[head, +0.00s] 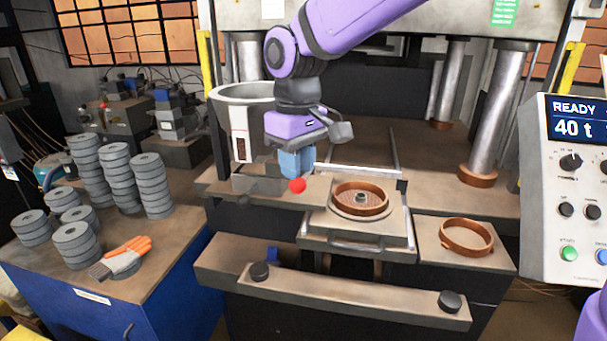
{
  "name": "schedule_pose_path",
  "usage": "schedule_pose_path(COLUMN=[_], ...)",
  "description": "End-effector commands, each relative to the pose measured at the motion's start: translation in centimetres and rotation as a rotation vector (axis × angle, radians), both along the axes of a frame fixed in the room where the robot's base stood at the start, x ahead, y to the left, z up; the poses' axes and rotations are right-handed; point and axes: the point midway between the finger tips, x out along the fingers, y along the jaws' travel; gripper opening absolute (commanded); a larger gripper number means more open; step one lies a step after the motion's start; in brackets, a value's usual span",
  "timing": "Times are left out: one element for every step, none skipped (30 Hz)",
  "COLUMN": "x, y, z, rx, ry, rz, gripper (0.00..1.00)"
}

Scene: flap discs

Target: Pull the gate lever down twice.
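A red ball knob (297,185), which looks like the end of the gate lever, shows just below my gripper. The lever's arm is hidden, so I cannot tell its angle. The grey hopper (222,98) it seems to belong to stands behind and to the left, with a white gauge strip on its front. My gripper (297,172) points down with its blue fingers right above the knob or around its upper side. I cannot tell whether they touch it or how far apart they are.
A copper-coloured ring mould (361,198) sits on a sliding plate at the press front. A loose copper ring (466,236) lies on the right ledge. Stacks of grey discs (150,185) and an orange-handled brush (125,255) are on the left bench. The control panel (575,190) reads READY, 40 t.

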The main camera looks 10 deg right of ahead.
Motion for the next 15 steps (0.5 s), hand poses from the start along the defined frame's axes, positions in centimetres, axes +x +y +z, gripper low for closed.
schedule_pose_path(x=[0.0, 0.0, 0.0, 0.0, 0.0, 0.0, 0.0, 0.0, 0.0, 0.0, 0.0, 0.0, 0.0, 0.0, 0.0], y=[0.0, 0.0, 0.0, 0.0, 0.0, 0.0, 0.0, 0.0, 0.0, 0.0, 0.0, 0.0, 0.0, 0.0, 0.0], z=[-0.3, -0.5, -0.7, -0.8, -1.0, -1.2, -1.3, -1.5, -1.7, -1.9, -2.0, -2.2, -2.4, -2.5, -2.7], rx=[-0.001, 0.000, -0.001, -0.001, -0.001, -0.001, -0.001, -0.001, -0.001, -0.001, -0.001, -0.001, -0.001, -0.001, -0.001], ry=[0.001, 0.001, 0.002, 0.002, 0.002, 0.002, 0.002, 0.002, 0.002, 0.002, 0.002, 0.002, 0.002, 0.001, 0.000], rz=[0.000, 0.000, 0.000, 0.000, 0.000, 0.000, 0.000, 0.000, 0.000, 0.000, 0.000, 0.000, 0.000, 0.000, 0.000], gripper=[0.26, 0.26, 0.26, 0.26, 0.26, 0.26, 0.26, 0.26, 0.26, 0.26, 0.26, 0.26, 0.26, 0.26, 0.26])
